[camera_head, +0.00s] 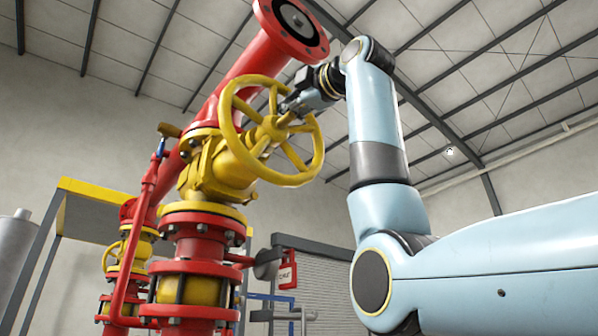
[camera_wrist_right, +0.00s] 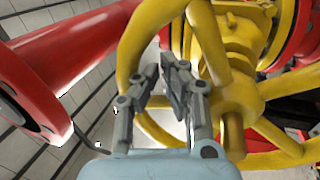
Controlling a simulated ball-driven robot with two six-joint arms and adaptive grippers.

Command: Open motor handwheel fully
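The yellow motor handwheel (camera_head: 230,117) sits on a yellow valve body (camera_head: 218,172) on the red pipework, its face tilted toward the right. My right gripper (camera_head: 290,104) is at the handwheel, between its hub and upper rim. In the right wrist view the dark grey fingers (camera_wrist_right: 167,68) overlap the opening between the curved yellow rim (camera_wrist_right: 135,50) and a thick spoke (camera_wrist_right: 207,45). The fingertips are close together, and I cannot tell whether they grip or touch the wheel. My left gripper is not in view.
A red flanged pipe (camera_head: 292,22) rises just above the handwheel and shows at left in the right wrist view (camera_wrist_right: 75,60). The air right of my arm is clear.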

